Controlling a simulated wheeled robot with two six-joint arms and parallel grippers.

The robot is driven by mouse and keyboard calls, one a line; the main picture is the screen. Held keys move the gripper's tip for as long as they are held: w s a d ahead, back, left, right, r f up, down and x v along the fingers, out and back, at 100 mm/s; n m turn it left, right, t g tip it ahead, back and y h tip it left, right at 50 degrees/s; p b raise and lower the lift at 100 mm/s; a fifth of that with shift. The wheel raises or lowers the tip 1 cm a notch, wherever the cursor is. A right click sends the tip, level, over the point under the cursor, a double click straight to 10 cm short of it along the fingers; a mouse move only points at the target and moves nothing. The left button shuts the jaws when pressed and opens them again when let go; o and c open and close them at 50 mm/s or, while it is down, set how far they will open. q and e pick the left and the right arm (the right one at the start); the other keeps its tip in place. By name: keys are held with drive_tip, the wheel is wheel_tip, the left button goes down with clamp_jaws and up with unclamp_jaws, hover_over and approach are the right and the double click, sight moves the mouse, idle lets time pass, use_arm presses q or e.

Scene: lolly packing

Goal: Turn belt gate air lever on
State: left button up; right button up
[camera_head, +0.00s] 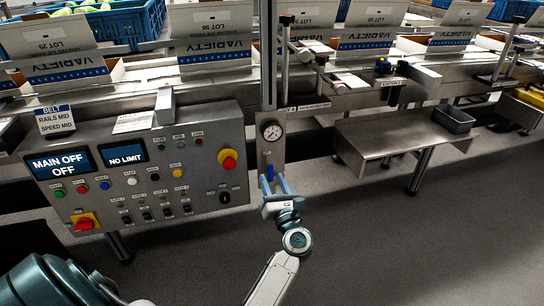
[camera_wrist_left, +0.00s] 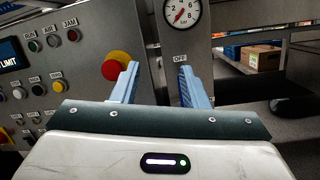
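The air lever (camera_head: 269,172) looks like a small blue handle on the narrow grey panel (camera_head: 268,150) below the pressure gauge (camera_head: 271,130). In the left wrist view the gauge (camera_wrist_left: 182,13) shows at the top, with an OFF label (camera_wrist_left: 180,58) below it; the lever cannot be made out there. My left gripper (camera_head: 273,184) is at the lever, its two pale blue fingers apart, one on each side of the handle in the head view. I cannot tell whether they touch it. In the left wrist view the fingers (camera_wrist_left: 157,88) are also apart. My right gripper is not in view.
The conveyor (camera_head: 190,90) with VARIETY boxes runs behind. A steel shelf (camera_head: 385,135) is at right. The floor at right is clear.

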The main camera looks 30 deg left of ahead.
sight(271, 170)
use_arm(q)
wheel_tip(271, 170, down, 5)
drive_tip(key=w+n+g+h+p, duration=0.1)
drive_tip(key=w+n+h, duration=0.1)
drive_tip(key=w+n, duration=0.1)
drive_tip(key=x, duration=0.8)
drive_tip(key=shift+w+f+b, duration=0.1)
drive_tip(key=shift+w+b, duration=0.15)
drive_tip(key=shift+b, duration=0.1)
drive_tip(key=shift+x, duration=0.8)
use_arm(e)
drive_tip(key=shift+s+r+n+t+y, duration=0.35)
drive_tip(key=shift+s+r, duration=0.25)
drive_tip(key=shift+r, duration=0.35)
use_arm(q)
drive_tip(key=shift+c, duration=0.4)
clamp_jaws()
